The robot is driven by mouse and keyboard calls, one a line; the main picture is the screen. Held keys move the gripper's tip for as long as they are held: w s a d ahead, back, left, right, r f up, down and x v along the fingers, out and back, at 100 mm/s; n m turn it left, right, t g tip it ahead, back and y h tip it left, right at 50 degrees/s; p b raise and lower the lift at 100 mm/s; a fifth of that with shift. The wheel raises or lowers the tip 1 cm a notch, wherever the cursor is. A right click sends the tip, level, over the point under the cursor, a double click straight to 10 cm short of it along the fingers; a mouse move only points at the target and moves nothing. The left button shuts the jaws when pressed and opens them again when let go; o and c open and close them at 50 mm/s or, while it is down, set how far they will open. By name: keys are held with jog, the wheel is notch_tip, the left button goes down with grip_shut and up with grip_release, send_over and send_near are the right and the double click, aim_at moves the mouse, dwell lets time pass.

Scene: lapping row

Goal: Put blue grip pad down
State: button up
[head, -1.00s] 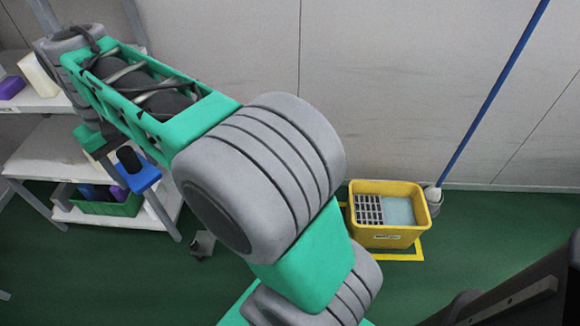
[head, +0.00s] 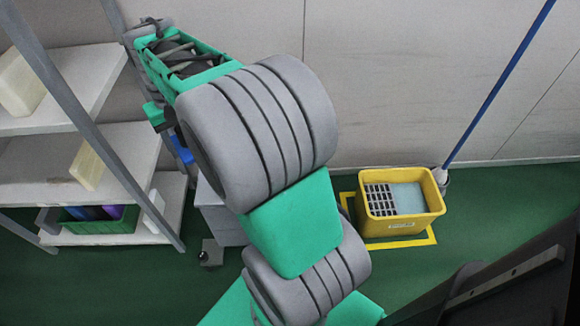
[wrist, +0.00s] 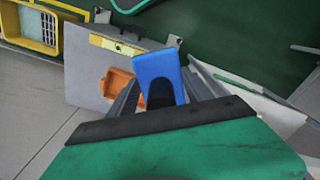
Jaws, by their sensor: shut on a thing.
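The blue grip pad (wrist: 158,68) is between the fingers of my gripper (wrist: 160,92) in the wrist view, with a dark part in front of its near end. My gripper is shut on it. In the head view a small piece of the blue pad (head: 182,150) shows; my arm hides most of the gripper. Beyond the pad, in the wrist view, is a grey flat top (wrist: 85,75) with an orange tray (wrist: 117,88) and a yellow label strip (wrist: 115,43). The pad appears in front of this top; I cannot tell its height above it.
White shelves (head: 75,85) stand at the left, with a green bin (head: 100,222) on a low shelf. A grey cabinet (head: 220,215) is partly behind my arm.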

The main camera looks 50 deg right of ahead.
jog(key=s+d+f+m+b, duration=0.3)
jog(key=s+d+f+m, duration=0.3)
jog(key=s+d+f, duration=1)
jog(key=shift+m, duration=0.3)
jog(key=w+d+f+b, duration=0.1)
jog(key=w+d+f, duration=0.1)
jog(key=d+f, duration=0.2)
jog(key=w+d+f+b, duration=0.1)
jog(key=w+d+f, duration=0.1)
jog(key=d+f, duration=0.2)
jog(key=w+d+f+b, duration=0.1)
jog(key=w+d+f, duration=0.1)
jog(key=d, duration=0.3)
jog(key=shift+w+d+f+b, duration=0.15)
jog(key=shift+d+f, duration=0.05)
jog(key=shift+f, duration=0.25)
jog(key=shift+w+d+f+b, duration=0.15)
jog(key=shift+d+f, duration=0.05)
jog(key=shift+f, duration=0.25)
notch_tip(320, 180, down, 3)
jog(key=shift+d+r+b, duration=0.1)
jog(key=shift+b, duration=0.5)
jog(key=shift+w+f, duration=0.1)
jog(key=shift+f, duration=0.2)
jog(key=shift+r, duration=0.1)
